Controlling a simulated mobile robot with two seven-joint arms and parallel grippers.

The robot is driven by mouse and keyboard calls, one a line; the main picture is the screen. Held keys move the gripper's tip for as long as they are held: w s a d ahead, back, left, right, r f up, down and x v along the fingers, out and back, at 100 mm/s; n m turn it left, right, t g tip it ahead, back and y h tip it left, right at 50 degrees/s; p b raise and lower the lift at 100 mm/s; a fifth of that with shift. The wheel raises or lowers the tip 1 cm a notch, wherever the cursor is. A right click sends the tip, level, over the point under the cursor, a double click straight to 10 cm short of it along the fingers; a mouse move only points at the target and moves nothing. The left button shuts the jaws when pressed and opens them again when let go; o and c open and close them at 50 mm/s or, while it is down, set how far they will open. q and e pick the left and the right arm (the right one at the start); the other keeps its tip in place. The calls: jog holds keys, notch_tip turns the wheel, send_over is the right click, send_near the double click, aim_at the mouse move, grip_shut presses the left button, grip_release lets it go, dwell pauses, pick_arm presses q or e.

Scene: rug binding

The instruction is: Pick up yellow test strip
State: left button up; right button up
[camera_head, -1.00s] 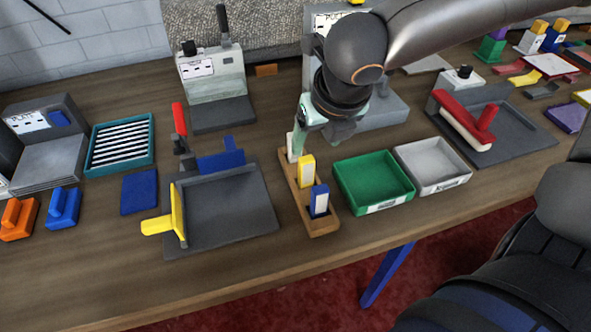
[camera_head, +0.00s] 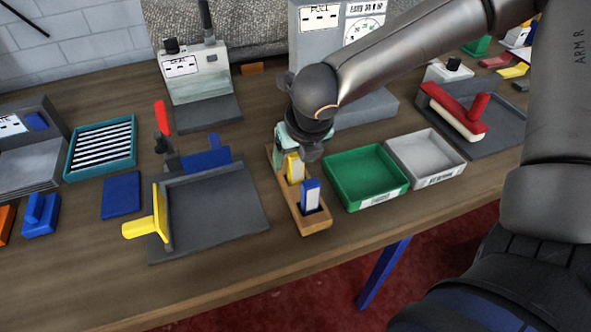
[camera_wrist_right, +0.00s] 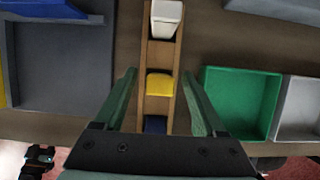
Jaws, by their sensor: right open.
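The yellow test strip (camera_head: 294,168) stands upright in the wooden rack (camera_head: 316,222), behind the blue strip (camera_head: 311,196). In the right wrist view the yellow strip (camera_wrist_right: 159,85) lies between the white strip (camera_wrist_right: 165,18) and the blue strip (camera_wrist_right: 154,124). My right gripper (camera_head: 290,150) is over the rack, just behind and above the yellow strip. In the wrist view its two green fingers (camera_wrist_right: 160,90) are open, one on each side of the rack, with the yellow strip in the gap. My left gripper is out of view.
A green tray (camera_head: 408,186) and a grey tray (camera_head: 461,167) stand right of the rack. A dark board (camera_head: 225,215) with a yellow-handled tool (camera_head: 157,213) lies on the left. The table's front edge is clear.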

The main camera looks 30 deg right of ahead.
grip_shut()
dwell(0.5)
jog(key=shift+r, duration=0.1)
